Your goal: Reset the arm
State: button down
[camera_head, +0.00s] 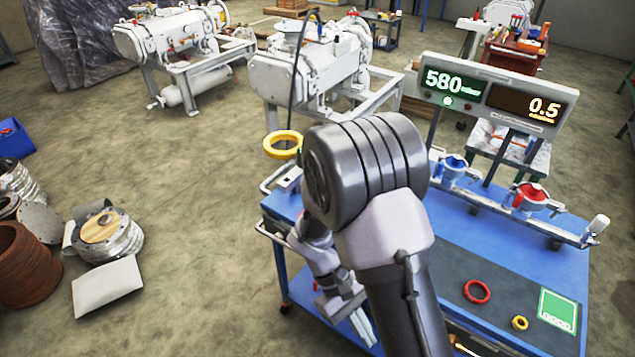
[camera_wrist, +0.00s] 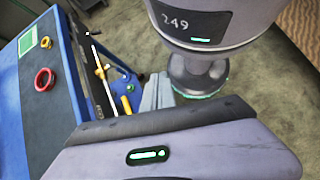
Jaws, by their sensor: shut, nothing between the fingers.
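My gripper (camera_head: 360,328) hangs low beside the left side of the blue workbench (camera_head: 552,262) in the head view, partly hidden behind my own arm. In the wrist view the two grey fingers of my gripper (camera_wrist: 157,92) lie together with nothing between them. The fingers point toward the end of the bench, where tools with yellow handles show. They appear clear of the bench, though their exact gap from it cannot be told.
A red ring (camera_head: 477,291), a small yellow ring (camera_head: 519,323) and a green panel (camera_head: 557,310) are on the bench's dark top. Blue (camera_head: 453,170) and red (camera_head: 530,197) valves stand at the rear, below a display (camera_head: 497,95). Open floor lies left of the bench.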

jog(key=s+a+r+m+t+y, duration=0.1)
jog(key=r+m+t, duration=0.4)
jog(key=r, duration=0.8)
jog(key=s+r+m+t+y, duration=0.3)
jog(key=r+m+t+y, duration=0.3)
jog(key=r, duration=0.7)
jog(key=shift+a+r+t, duration=0.4)
jog(key=shift+t, duration=0.1)
